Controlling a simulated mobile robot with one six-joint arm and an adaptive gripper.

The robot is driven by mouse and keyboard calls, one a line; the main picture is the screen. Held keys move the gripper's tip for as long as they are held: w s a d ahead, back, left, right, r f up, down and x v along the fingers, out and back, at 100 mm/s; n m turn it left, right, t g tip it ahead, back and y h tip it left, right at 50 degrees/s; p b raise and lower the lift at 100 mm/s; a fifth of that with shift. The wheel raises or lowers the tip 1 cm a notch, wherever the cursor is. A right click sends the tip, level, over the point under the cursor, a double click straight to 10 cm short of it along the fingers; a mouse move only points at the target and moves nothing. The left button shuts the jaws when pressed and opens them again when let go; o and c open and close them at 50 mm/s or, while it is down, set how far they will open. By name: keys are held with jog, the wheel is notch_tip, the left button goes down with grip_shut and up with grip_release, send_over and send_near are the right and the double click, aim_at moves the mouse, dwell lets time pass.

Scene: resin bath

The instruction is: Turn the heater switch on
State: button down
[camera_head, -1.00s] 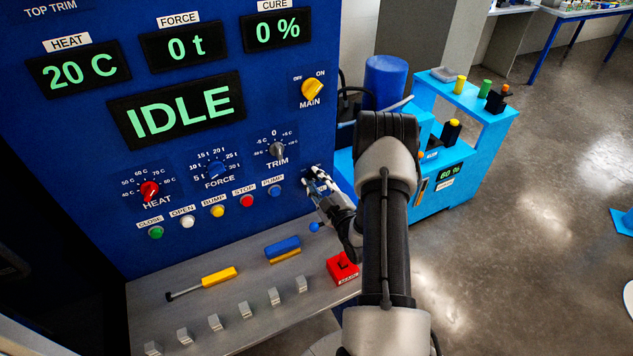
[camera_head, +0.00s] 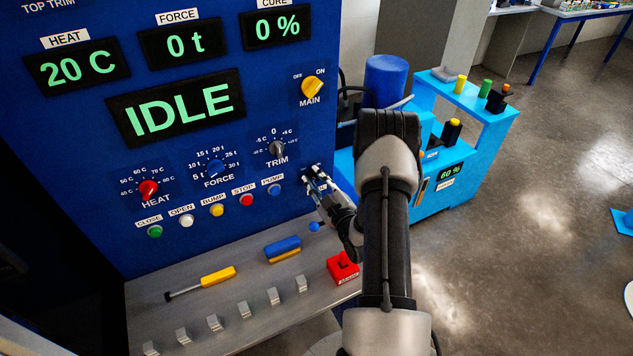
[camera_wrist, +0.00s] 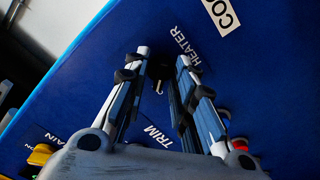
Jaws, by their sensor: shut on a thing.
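My gripper (camera_head: 317,178) is at the lower right of the blue press panel, pointing into it, right of the blue PUMP button. In the wrist view, my gripper's fingers (camera_wrist: 161,62) stand on both sides of the small dark heater switch (camera_wrist: 160,72), just beside the HEATER label (camera_wrist: 187,47). They are shut on the switch, with a narrow gap between them. A small pale mark shows by the switch. My fingers cover the switch in the head view, and its on or off position cannot be read.
The TRIM knob (camera_head: 276,149), the PUMP button (camera_head: 274,190) and the yellow MAIN switch (camera_head: 312,87) are close by. The display reads IDLE, 20 C.

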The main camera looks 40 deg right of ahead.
jog(key=m+b, duration=0.2)
jog(key=m, duration=0.2)
jog(key=shift+f, duration=0.1)
jog(key=m+b, duration=0.1)
jog(key=m, duration=0.3)
jog(key=shift+b, duration=0.3)
jog(key=m+b, duration=0.1)
jog(key=m, duration=0.3)
jog(key=shift+m, duration=0.3)
jog(key=shift+m+b, duration=0.45)
jog(key=shift+m, duration=1.75)
jog(key=c, duration=1.7)
grip_release()
jog(key=shift+d, duration=0.1)
jog(key=shift+s, duration=0.15)
